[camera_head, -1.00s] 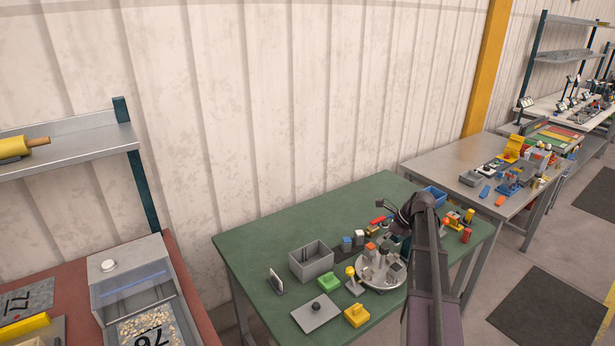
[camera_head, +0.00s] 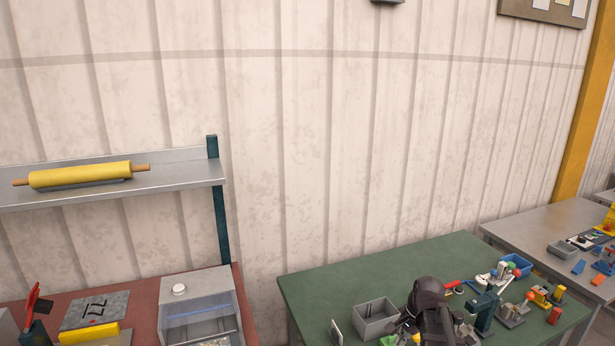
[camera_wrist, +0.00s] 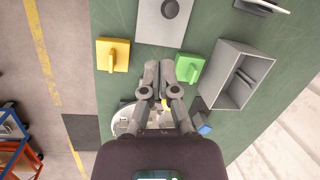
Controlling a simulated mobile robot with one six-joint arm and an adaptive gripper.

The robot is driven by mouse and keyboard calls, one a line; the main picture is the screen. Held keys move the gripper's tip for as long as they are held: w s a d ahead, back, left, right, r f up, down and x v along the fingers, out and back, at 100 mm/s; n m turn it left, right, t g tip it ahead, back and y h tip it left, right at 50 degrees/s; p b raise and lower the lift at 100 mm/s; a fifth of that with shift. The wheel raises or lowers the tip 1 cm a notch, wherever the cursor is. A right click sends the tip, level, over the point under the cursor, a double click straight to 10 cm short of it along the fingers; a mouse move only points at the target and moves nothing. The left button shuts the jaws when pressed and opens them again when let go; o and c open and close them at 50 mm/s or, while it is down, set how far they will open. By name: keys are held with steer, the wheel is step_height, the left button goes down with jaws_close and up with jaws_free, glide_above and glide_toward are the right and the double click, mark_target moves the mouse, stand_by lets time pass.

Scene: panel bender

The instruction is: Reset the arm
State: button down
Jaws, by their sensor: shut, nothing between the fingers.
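My gripper (camera_wrist: 167,72) shows in the wrist view, its two grey fingers pointing over the green table (camera_wrist: 120,20). The fingers are close together with nothing between them. In the head view my dark arm reaches over the green table (camera_head: 330,285), and the fingertips are hard to make out. In the wrist view a yellow block with a handle (camera_wrist: 112,55) lies left of the fingers and a green block with a handle (camera_wrist: 190,68) lies just right of them. Part of a round light tray (camera_wrist: 124,122) shows behind the fingers.
A grey open bin (camera_head: 375,319) stands on the green table; a grey plate with a dark knob (camera_wrist: 165,25) lies nearby. A blue bin (camera_head: 517,265) and several small parts crowd the right side. A red-topped bench with a shelf (camera_head: 110,183) stands left.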

steer(key=s+a+n+h, duration=0.2)
steer(key=s+a+n, duration=0.6)
steer(key=n, duration=0.2)
steer(key=shift+s+a+f+n+h, duration=0.2)
steer(key=shift+s+f+n+h, duration=0.1)
steer(key=shift+s+n+h, duration=0.1)
stand_by(0.6)
